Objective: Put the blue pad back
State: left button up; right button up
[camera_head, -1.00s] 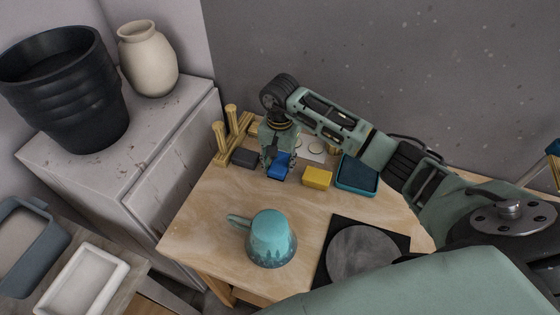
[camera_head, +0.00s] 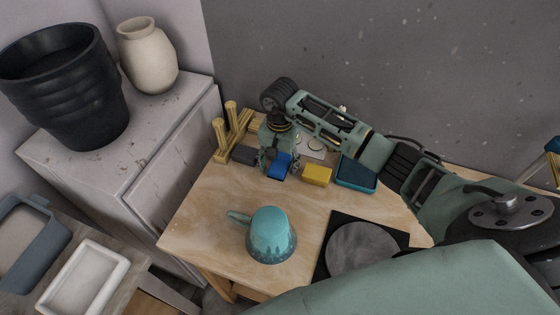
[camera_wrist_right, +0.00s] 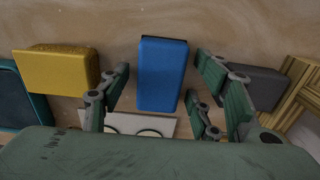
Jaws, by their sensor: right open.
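The blue pad (camera_head: 279,165) sits on the wooden table between a dark grey pad (camera_head: 244,155) and a yellow pad (camera_head: 317,174). My right gripper (camera_head: 277,157) is over it, reaching down from above. In the right wrist view the blue pad (camera_wrist_right: 162,74) lies between the open fingers of my right gripper (camera_wrist_right: 165,90), with a gap on each side. The yellow pad (camera_wrist_right: 58,70) is left of the fingers and the grey pad (camera_wrist_right: 258,84) right of them. My left gripper is not in view.
A teal mug (camera_head: 270,236) stands upside down on the table (camera_head: 200,222). A teal tray (camera_head: 357,173) is right of the yellow pad, and a wooden rack (camera_head: 233,130) is at the back left. A grey disc (camera_head: 362,250) lies on a black mat at the front right.

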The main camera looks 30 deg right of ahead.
aim_at(280, 163)
jog(key=shift+r+p, duration=0.25)
jog(key=shift+p, duration=0.05)
notch_tip(280, 163, up, 12)
jog(key=b, duration=0.4)
jog(key=shift+f, duration=0.1)
